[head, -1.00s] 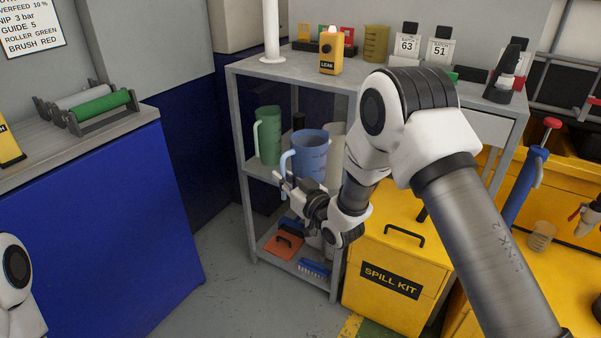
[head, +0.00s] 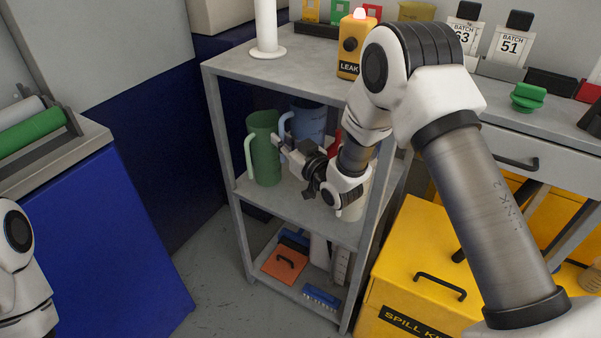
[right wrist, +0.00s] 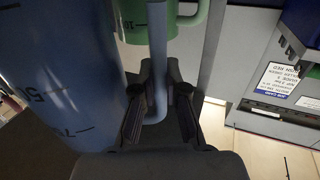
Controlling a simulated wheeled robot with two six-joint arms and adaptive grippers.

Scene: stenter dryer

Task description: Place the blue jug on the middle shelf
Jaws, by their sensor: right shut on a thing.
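The blue jug (head: 308,120) is upright inside the shelf unit, above the middle shelf (head: 290,203), with its handle towards the left. Its base is hidden behind my right gripper (head: 281,150), so I cannot tell whether it touches the shelf. In the right wrist view the two fingers (right wrist: 158,100) are closed around the jug's handle, and the blue body (right wrist: 60,75) fills the left side. A green jug (head: 263,148) stands on the same shelf just to the left. My left gripper is out of view; only part of that arm shows.
The bottom shelf holds an orange dustpan (head: 285,264) and a blue brush (head: 322,297). The top has a yellow leak alarm (head: 352,47) and a white post (head: 267,30). The yellow spill kit (head: 405,270) stands at right.

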